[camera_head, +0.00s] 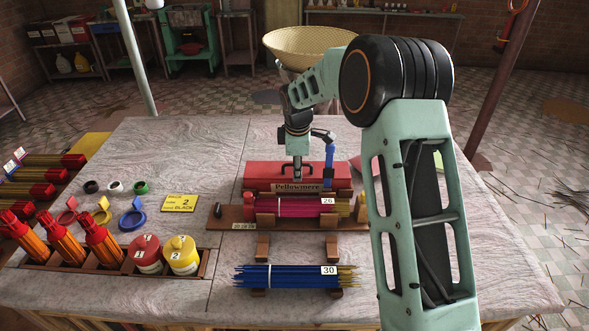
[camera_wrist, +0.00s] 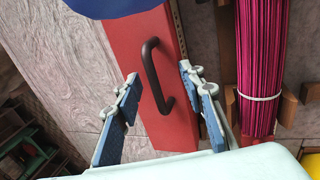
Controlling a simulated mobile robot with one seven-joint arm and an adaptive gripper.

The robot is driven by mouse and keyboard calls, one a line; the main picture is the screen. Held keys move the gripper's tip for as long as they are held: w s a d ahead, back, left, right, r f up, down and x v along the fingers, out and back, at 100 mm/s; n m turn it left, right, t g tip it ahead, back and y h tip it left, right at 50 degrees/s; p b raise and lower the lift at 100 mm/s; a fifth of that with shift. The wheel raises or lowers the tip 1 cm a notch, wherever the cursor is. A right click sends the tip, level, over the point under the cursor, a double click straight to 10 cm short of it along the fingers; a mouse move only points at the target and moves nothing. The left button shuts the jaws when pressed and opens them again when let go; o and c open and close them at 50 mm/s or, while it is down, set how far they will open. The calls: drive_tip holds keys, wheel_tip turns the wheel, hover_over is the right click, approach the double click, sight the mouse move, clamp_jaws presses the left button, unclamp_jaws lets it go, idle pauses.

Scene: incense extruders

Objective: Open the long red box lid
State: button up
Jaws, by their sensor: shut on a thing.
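The long red box (camera_head: 262,178) lies at the back middle of the table, with a "Pellowmere" label on its front. In the wrist view its red top (camera_wrist: 172,125) carries a dark curved handle (camera_wrist: 152,75). My gripper (camera_head: 297,178) is down at the box. The exact contact is hard to see, and the lid looks seated on the box.
Magenta sticks (camera_head: 292,207) tagged 26 lie in a wooden holder just in front of the box. Blue sticks (camera_head: 285,276) tagged 30 lie nearer. A yellow card (camera_head: 180,203), coloured rings and canisters (camera_head: 182,254) stand to the left. A woven bowl (camera_head: 310,42) stands behind.

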drive_tip(key=shift+o, duration=0.2)
drive_tip(key=shift+w+r, duration=0.2)
drive_tip(key=shift+w, duration=0.05)
drive_tip(key=o, duration=0.3)
drive_tip(key=shift+w+r+p, duration=0.55)
drive_tip(key=shift+p, duration=0.15)
drive_tip(key=shift+o, duration=1.4)
drive_tip(key=shift+w+r+p, duration=0.5)
drive_tip(key=shift+r+p, duration=0.05)
drive_tip(key=shift+p, duration=0.05)
drive_tip(key=shift+o, duration=0.4)
drive_tip(key=shift+w, duration=0.1)
drive_tip(key=shift+o, duration=1.1)
drive_tip(key=shift+w+r+p, duration=0.3)
drive_tip(key=shift+w+p, duration=0.1)
drive_tip(key=shift+p, duration=0.1)
drive_tip(key=shift+o, duration=0.8)
drive_tip(key=shift+w, duration=0.25)
